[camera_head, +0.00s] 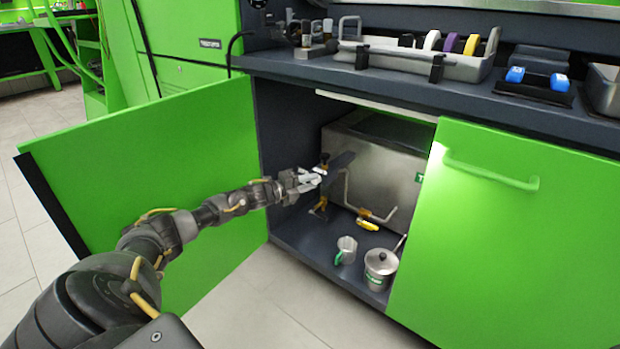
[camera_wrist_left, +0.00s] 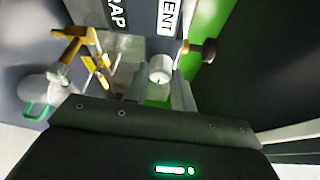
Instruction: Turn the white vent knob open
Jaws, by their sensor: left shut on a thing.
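The white vent knob (camera_wrist_left: 160,68) is between the fingers of my left gripper (camera_wrist_left: 162,84) in the wrist view, below a label (camera_wrist_left: 168,17) whose visible letters read "ENT". The gripper is shut on the knob. In the head view my left gripper (camera_head: 314,178) reaches into the open cabinet, at the left end of a grey metal tank (camera_head: 388,165). The knob is hard to make out there, because the fingers cover most of it. My right gripper is not in view.
A brass valve (camera_wrist_left: 78,45) and a yellow handle (camera_wrist_left: 97,75) are near the gripper. A dark knob (camera_wrist_left: 203,50) is close to the right finger.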

